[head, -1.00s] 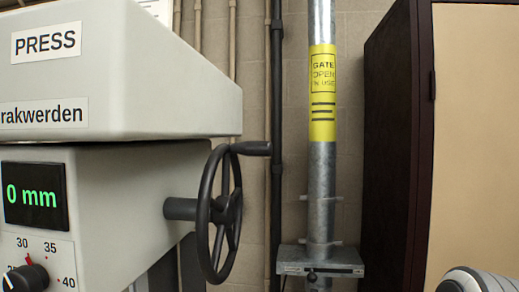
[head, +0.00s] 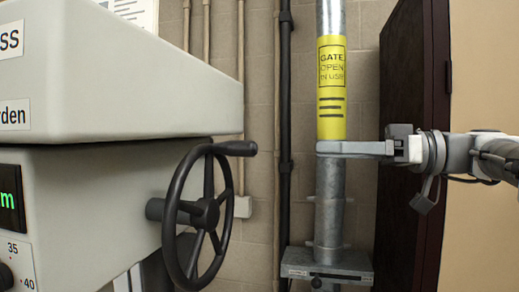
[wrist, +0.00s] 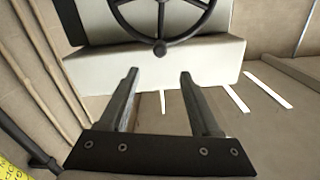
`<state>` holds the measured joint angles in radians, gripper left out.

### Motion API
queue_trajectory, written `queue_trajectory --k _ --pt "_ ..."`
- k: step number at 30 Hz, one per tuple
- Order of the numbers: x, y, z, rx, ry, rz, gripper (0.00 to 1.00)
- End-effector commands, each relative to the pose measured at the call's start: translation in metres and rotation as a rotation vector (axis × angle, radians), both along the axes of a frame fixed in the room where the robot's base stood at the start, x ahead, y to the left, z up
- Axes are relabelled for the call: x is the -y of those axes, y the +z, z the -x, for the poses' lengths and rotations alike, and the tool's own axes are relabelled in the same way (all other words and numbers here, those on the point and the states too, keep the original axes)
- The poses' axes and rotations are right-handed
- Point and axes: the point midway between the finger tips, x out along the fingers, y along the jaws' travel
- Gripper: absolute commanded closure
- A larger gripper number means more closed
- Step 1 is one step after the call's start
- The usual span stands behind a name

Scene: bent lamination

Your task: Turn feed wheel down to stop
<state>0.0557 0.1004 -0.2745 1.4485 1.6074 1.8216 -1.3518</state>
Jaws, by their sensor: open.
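The feed wheel (head: 206,213) is a black spoked handwheel on a shaft from the right side of the grey press (head: 130,190). Its crank handle (head: 236,148) sits at the top of the rim and points right. My gripper (head: 322,148) is to the right of the wheel, about level with the handle, clear of it and in front of the grey pole. In the wrist view the feed wheel (wrist: 160,40) shows at the top, its handle end (wrist: 160,47) between and beyond the two fingertips. My gripper (wrist: 159,75) is open and empty there. The wheel's far side is partly hidden.
A galvanised pole (head: 330,200) with a yellow sign (head: 331,85) stands behind my gripper, with a grey bracket (head: 328,264) low on it. A dark cabinet (head: 412,220) stands at right. Pipes run up the block wall. Open space lies between wheel and gripper.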

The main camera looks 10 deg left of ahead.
Motion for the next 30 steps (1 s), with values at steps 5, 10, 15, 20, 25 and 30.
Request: queue_trajectory --k 5,10,15,20,25,30 --pt "-0.034 0.002 -0.001 -0.002 0.005 0.001 0.36" --pt "-0.071 0.002 -0.004 -0.004 0.005 0.001 0.36" --pt "-0.109 0.002 -0.006 -0.005 0.005 0.002 0.36" --pt "-0.138 0.001 -0.009 -0.005 0.003 0.002 0.36" --pt "-0.157 0.001 -0.011 -0.005 0.001 0.003 0.36" --pt "-0.164 0.000 -0.012 -0.005 0.000 0.003 0.36"
